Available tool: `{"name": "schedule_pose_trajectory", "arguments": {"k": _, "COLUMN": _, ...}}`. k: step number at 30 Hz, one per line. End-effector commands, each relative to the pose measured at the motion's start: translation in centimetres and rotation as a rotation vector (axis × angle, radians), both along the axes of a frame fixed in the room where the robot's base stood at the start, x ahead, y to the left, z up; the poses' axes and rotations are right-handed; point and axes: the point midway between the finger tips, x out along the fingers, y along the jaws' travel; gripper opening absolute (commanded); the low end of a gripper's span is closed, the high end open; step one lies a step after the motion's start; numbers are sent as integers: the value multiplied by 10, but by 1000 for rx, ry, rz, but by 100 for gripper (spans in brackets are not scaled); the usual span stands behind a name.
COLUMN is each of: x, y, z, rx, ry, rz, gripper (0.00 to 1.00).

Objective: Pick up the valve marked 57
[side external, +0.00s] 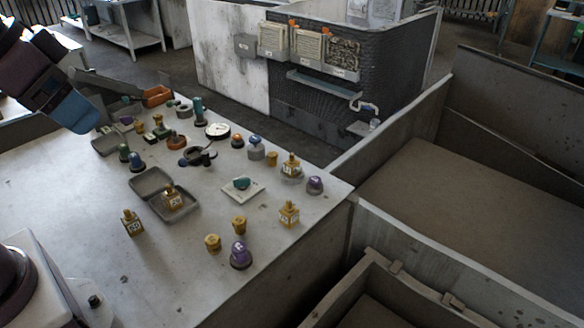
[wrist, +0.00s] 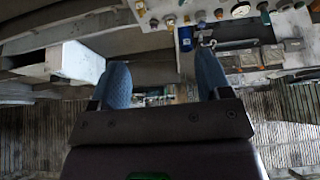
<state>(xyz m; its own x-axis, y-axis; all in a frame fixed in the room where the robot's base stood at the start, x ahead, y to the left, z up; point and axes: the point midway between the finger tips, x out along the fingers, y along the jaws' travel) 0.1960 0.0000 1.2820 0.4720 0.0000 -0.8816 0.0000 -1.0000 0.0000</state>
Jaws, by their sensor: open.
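Several brass square-bodied valves with white number labels stand on the grey table (side external: 85,262) in the side external view. One valve (side external: 132,222) is at the front left, one (side external: 173,197) is in an open grey case, one (side external: 289,213) is near the right edge, and one (side external: 291,165) stands farther back. The labels are too small to read surely, so I cannot tell which is 57. My gripper (side external: 84,118) is at the upper left, above the table's far left side and away from these valves. In the wrist view my gripper (wrist: 164,82) is open, with nothing between its blue fingers.
Purple knobs (side external: 239,254), brass plugs (side external: 213,243), a white plate with a teal part (side external: 242,189), a dial gauge (side external: 217,131) and an orange tray (side external: 157,96) share the table. The table's front left is mostly clear. A walled bin (side external: 480,210) adjoins on the right.

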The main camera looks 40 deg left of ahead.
Motion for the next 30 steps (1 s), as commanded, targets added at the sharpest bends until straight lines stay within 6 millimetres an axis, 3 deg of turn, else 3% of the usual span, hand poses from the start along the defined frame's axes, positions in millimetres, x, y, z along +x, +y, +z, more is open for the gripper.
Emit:
{"name": "schedule_pose_trajectory", "arguments": {"k": 5, "x": 1, "y": 0, "z": -3, "rx": 0, "ry": 13, "rz": -2, "gripper": 71}}
{"name": "schedule_pose_trajectory", "arguments": {"k": 11, "x": 19, "y": -2, "z": -26, "rx": -3, "ry": 161, "rz": -9, "gripper": 71}}
{"name": "schedule_pose_trajectory", "arguments": {"k": 20, "x": 113, "y": -1, "z": -62, "rx": -7, "ry": 315, "rz": 15, "gripper": 71}}
{"name": "schedule_pose_trajectory", "arguments": {"k": 26, "x": 186, "y": 1, "z": -107, "rx": 0, "ry": 352, "rz": 57, "gripper": 71}}
{"name": "schedule_pose_trajectory", "arguments": {"k": 30, "x": 237, "y": 3, "z": -152, "rx": 11, "ry": 352, "rz": 89, "gripper": 71}}
